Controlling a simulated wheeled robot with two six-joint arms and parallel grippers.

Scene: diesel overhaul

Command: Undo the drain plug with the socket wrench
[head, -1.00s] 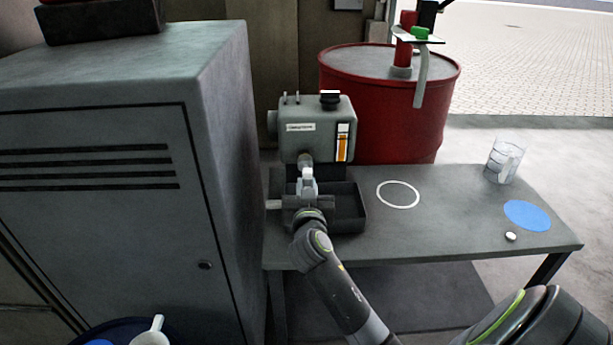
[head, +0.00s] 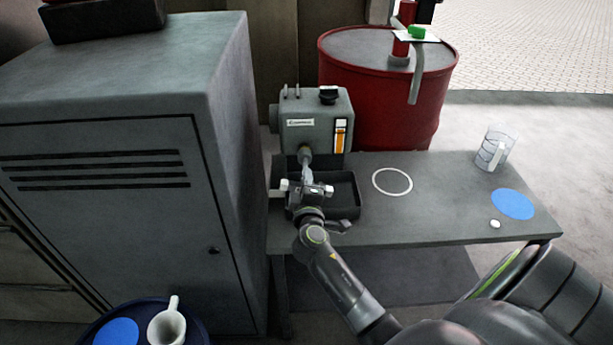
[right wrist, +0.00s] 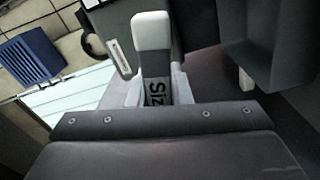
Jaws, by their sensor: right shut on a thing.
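A grey housing (head: 315,115) with an orange level gauge stands at the back of the bench. A brassy fitting, seemingly the drain plug (head: 304,153), is low on its front. My right gripper (head: 306,184) is in front of and below it, shut on a pale grey tool, seemingly the socket wrench (head: 307,171). The tool reaches up to the fitting; I cannot tell whether it is seated on it. In the right wrist view the wrench (right wrist: 152,45) has a pale end and partly hidden lettering. My left gripper is not in view.
A black drain tray (head: 345,208) lies below the housing. The grey bench (head: 440,215) carries a white ring (head: 392,181), a clear jug (head: 494,149), a blue disc (head: 513,204) and a small white piece (head: 495,224). A cabinet (head: 110,200) stands close left; a red drum (head: 395,95) stands behind.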

